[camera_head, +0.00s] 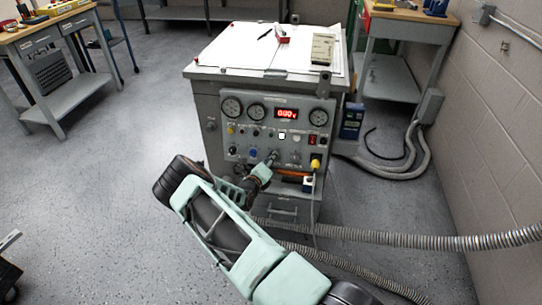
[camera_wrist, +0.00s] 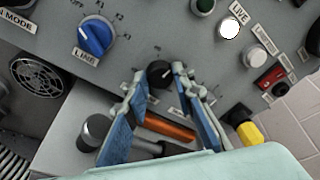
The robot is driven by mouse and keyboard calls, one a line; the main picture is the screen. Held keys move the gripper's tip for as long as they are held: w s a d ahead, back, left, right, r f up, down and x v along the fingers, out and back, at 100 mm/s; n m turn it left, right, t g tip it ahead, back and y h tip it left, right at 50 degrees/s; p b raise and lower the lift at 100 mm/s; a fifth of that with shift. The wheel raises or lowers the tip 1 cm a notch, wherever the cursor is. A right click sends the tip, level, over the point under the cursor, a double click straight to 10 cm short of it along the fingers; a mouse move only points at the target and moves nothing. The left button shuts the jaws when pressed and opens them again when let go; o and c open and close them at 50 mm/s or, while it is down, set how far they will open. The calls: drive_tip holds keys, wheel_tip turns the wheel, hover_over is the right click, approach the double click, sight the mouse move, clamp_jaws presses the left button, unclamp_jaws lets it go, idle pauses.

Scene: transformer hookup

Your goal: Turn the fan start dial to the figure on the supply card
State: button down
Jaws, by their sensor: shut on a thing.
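A small black dial (camera_wrist: 160,74) with a light pointer line sits on the grey front panel, between my fingertips in the wrist view. My gripper (camera_wrist: 159,76) is shut on it, one blue-padded finger on each side. The small lettering around this dial is too blurred to read, so I cannot confirm it is the fan start dial. In the head view my gripper (camera_head: 268,163) reaches the lower middle of the panel and hides the dial. A beige card-like item (camera_head: 323,48) lies on the cabinet top; whether it is the supply card, I cannot tell.
A larger blue dial (camera_wrist: 96,36) is up and left of my fingers. A lit white lamp (camera_wrist: 229,28), a red switch (camera_wrist: 270,77) and a yellow plug (camera_wrist: 248,134) are to the right. The cabinet (camera_head: 225,85) has gauges and a red display (camera_head: 287,114). Hoses (camera_head: 400,239) cross the floor.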

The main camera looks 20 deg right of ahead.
drive_tip(key=shift+s+d+r+m+y+p, duration=0.1)
drive_tip(key=shift+m+y+p, duration=0.4)
drive_tip(key=shift+m+p, duration=1.3)
drive_tip(key=shift+w+r+m+y+p, duration=0.1)
drive_tip(key=shift+m+y+p, duration=0.65)
drive_tip(key=shift+m, duration=1.9)
drive_tip(key=shift+s+d+m+y+p, duration=0.1)
drive_tip(key=shift+m+y+p, duration=0.15)
drive_tip(key=shift+m+p, duration=1.65)
drive_tip(key=shift+m+t+b, duration=0.3)
drive_tip(key=shift+m+b, duration=0.05)
drive_tip(key=shift+m, duration=0.1)
drive_tip(key=c, duration=1.6)
unclamp_jaws()
drive_tip(key=shift+a, duration=0.1)
drive_tip(key=v, duration=1.2)
drive_tip(key=shift+r, duration=0.15)
